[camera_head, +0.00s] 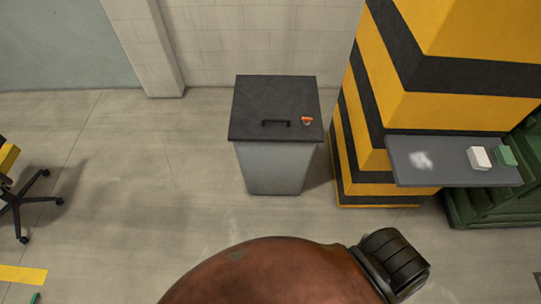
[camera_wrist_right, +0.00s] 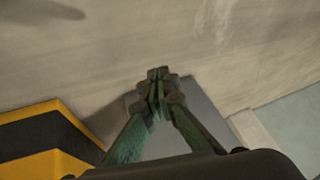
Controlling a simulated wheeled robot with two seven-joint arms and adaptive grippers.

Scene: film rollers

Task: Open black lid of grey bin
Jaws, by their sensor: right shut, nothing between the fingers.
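The grey bin (camera_head: 272,168) stands on the floor against the back wall in the head view. Its black lid (camera_head: 262,98) lies flat and closed on top. A dark bar handle (camera_head: 276,123) sits near the lid's front edge, and a small orange-and-white item (camera_head: 307,121) lies right of it. In the right wrist view my right gripper (camera_wrist_right: 158,76) has its green fingers shut together and empty. A grey surface behind the fingers, probably the bin (camera_wrist_right: 203,105), is partly hidden by them. The lid's handle cannot be made out there. My left gripper is not in view.
A yellow-and-black striped pillar (camera_head: 445,115) stands close right of the bin. A grey shelf (camera_head: 440,170) with a white block (camera_head: 479,157) and a green block (camera_head: 505,155) juts out in front of it. An office chair base (camera_head: 22,203) is far left. Floor left of the bin is clear.

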